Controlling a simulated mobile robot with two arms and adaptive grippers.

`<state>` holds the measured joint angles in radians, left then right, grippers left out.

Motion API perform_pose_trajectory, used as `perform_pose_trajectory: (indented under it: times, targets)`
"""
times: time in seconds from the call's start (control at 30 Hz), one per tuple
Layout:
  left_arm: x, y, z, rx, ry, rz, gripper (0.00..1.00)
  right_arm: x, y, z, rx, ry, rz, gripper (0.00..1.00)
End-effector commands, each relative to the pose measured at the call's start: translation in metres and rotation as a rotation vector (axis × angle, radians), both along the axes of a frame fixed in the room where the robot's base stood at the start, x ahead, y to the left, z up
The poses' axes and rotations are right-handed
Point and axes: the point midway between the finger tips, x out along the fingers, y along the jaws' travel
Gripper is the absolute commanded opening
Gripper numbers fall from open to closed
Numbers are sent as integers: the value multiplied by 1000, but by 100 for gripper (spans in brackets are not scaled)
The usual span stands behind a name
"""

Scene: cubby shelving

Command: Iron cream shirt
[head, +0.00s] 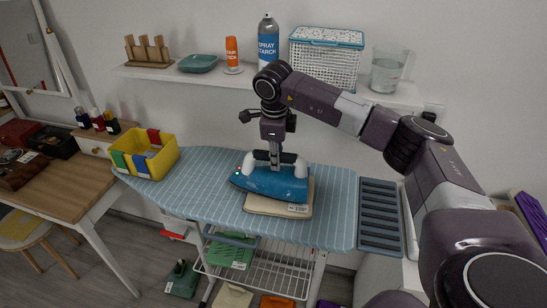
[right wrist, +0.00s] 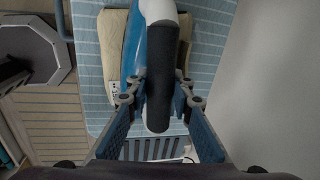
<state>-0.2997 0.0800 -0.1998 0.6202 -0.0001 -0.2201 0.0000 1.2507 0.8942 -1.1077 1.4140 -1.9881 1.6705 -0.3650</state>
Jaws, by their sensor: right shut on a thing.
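The cream shirt (head: 285,209) lies folded flat with a small label on the blue striped ironing board (head: 200,190). A blue iron (head: 272,186) with a white and dark handle sits over the shirt and hides much of it. I cannot tell whether its soleplate touches the cloth. My right gripper (head: 274,160) comes down from above and is shut on the iron's handle. In the right wrist view the fingers clasp the dark handle grip (right wrist: 161,85), and the shirt (right wrist: 115,45) shows beside the iron. My left gripper is not in view.
A yellow bin (head: 159,164) stands on the board's left end. A grey slotted rest (head: 379,217) is at its right end. Bare board lies left and right of the shirt.

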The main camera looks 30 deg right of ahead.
Motion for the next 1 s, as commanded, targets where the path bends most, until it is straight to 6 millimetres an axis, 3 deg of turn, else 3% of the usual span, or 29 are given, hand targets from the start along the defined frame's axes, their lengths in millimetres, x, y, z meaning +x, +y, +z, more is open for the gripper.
perform_pose_trajectory:
  times: [1.0]
  targets:
    - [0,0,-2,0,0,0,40,-22,-24,3,1,-6,0,0]
